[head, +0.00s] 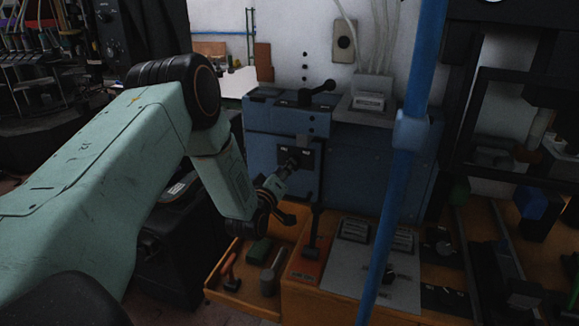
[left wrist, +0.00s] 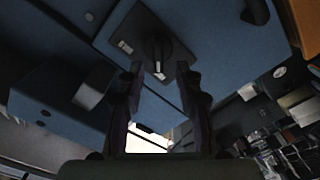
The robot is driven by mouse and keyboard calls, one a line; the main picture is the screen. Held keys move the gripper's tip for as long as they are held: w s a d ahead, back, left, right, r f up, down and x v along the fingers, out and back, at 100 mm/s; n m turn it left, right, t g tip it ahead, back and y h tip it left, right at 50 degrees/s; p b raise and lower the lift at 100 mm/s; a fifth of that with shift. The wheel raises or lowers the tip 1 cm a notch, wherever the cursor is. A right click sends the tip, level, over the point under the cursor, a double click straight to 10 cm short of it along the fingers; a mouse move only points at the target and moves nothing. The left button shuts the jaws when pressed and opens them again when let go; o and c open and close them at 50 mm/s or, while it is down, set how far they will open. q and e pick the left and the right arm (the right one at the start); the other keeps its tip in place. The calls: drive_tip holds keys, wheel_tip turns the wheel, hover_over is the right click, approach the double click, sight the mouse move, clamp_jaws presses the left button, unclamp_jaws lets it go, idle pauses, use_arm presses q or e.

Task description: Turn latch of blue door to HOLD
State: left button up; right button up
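The blue door (head: 262,150) is on the front of the blue cabinet. Its latch is a dark knob (head: 293,162) on a black plate with two small pale labels, too small to read. In the left wrist view the latch (left wrist: 157,46) stands out from its plate (left wrist: 125,28). My left gripper (head: 284,172) is in front of the latch. In the left wrist view its two fingers (left wrist: 159,72) are apart, with the latch just beyond the gap between their tips. I cannot tell whether they touch it. My right gripper is not in view.
A blue vertical post (head: 407,140) stands in front of the cabinet at right. Below is an orange-brown bench with an open drawer (head: 235,292) holding tools. A black lever (head: 316,215) stands beside the gripper, and another black handle (head: 318,91) is on top.

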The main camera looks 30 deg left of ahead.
use_arm(q)
drive_tip(key=x, duration=0.3)
drive_tip(key=shift+a+f, duration=0.1)
drive_tip(key=shift+w+d, duration=0.1)
drive_tip(key=shift+d, duration=0.25)
drive_tip(key=shift+c, duration=0.9)
drive_tip(key=shift+a, duration=0.2)
drive_tip(key=c, duration=0.5)
clamp_jaws()
drive_tip(key=shift+d, duration=0.15)
